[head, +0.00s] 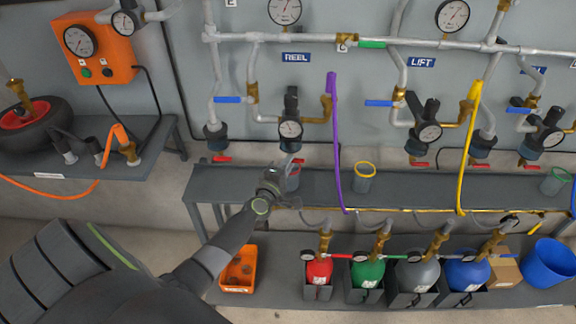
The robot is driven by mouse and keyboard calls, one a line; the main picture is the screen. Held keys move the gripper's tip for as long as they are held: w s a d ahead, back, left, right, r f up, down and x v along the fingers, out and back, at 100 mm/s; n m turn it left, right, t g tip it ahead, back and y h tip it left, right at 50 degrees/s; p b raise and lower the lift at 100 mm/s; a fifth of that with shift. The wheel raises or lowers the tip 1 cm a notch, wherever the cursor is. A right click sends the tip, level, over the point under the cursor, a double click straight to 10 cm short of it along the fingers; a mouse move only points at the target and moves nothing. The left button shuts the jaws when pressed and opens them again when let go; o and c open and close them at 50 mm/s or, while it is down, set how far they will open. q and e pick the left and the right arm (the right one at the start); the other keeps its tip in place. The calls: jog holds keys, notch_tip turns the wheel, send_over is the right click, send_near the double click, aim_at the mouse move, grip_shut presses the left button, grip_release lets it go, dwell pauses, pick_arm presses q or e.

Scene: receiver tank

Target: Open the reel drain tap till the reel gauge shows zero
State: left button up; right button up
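The blue REEL sign (296,57) is on the grey wall. Below it, the small round reel gauge (290,129) sits on a black regulator; its needle is too small to read. A red tap lever (298,161) shows just under this gauge, partly hidden by my gripper. My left gripper (288,168) reaches up from the lower left, with its tips close below the gauge, at or beside the red lever. I cannot tell whether it touches the lever, or whether its fingers are open or shut. My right gripper is out of view.
A purple hose (335,140) hangs to the right. Another red lever (222,159) is under the bowl at left. Coloured cylinders (368,273) and an orange bin (238,271) are below.

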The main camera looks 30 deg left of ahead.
pick_arm(q)
jog(key=shift+w, duration=0.2)
grip_shut()
jog(key=shift+d+r+m+g+y+p, duration=0.1)
jog(key=shift+m+g+y+p, duration=0.55)
jog(key=shift+m+p, duration=2)
jog(key=shift+d+r+m+g+y+p, duration=0.15)
jog(key=shift+m+g+p, duration=0.75)
jog(key=shift+p, duration=3.55)
jog(key=shift+a+r+m+g+y+p, duration=0.1)
jog(key=shift+m+g+y+p, duration=0.3)
jog(key=shift+m+g+p, duration=2.05)
jog(key=n+t+p, duration=0.1)
jog(key=t+p, duration=0.1)
jog(key=t, duration=0.1)
jog(key=shift+n, duration=0.3)
grip_release()
